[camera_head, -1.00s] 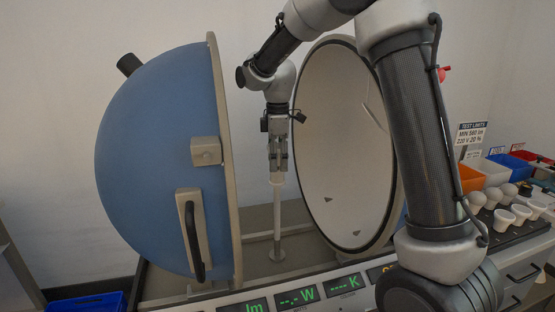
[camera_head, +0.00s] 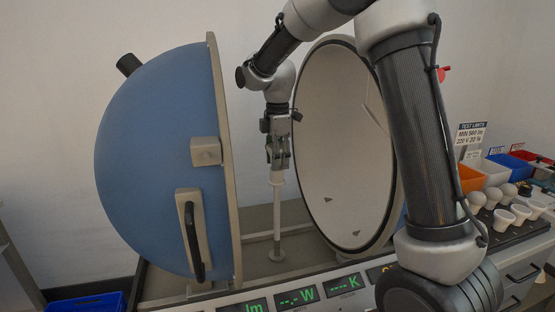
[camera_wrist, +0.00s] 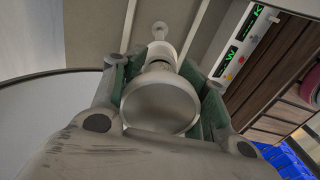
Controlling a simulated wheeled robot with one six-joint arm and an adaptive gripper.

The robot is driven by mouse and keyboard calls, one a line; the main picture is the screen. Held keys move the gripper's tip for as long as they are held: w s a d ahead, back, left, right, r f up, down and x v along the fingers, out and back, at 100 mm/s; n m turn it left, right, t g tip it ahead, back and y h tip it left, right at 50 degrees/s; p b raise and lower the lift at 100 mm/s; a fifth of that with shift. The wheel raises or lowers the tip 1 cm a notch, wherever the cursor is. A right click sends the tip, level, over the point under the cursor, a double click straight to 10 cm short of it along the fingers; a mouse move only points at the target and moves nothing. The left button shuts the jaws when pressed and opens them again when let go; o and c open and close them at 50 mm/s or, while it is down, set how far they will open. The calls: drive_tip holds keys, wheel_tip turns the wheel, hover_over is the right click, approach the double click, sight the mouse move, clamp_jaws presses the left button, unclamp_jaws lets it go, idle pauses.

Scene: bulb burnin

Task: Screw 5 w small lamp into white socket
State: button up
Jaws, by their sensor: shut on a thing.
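My gripper (camera_head: 277,152) points straight down between the two halves of the open sphere. Its green-padded fingers are shut on the small lamp (camera_wrist: 160,103), whose round pale face fills the middle of the wrist view. In the head view the fingers largely hide the lamp. The white socket (camera_head: 277,179) sits on top of a thin upright post (camera_head: 277,215), directly under the fingertips. The lamp's lower end is in line with the socket and appears to meet it; how deep its thread sits is hidden.
The blue half sphere (camera_head: 160,160) stands close on the left and the white-lined half (camera_head: 340,150) close on the right. A meter panel (camera_head: 310,293) runs along the front. Several lamps (camera_head: 505,215) stand on a dark rack at right, with coloured bins (camera_head: 470,178) behind.

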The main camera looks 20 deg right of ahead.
drive_tip(key=m, duration=0.6)
drive_tip(key=shift+s, duration=0.1)
drive_tip(key=m, duration=0.8)
drive_tip(key=shift+a+f, duration=0.1)
drive_tip(key=m, duration=0.9)
drive_tip(key=shift+s, duration=0.1)
drive_tip(key=o, duration=1)
drive_tip(key=shift+c, duration=0.2)
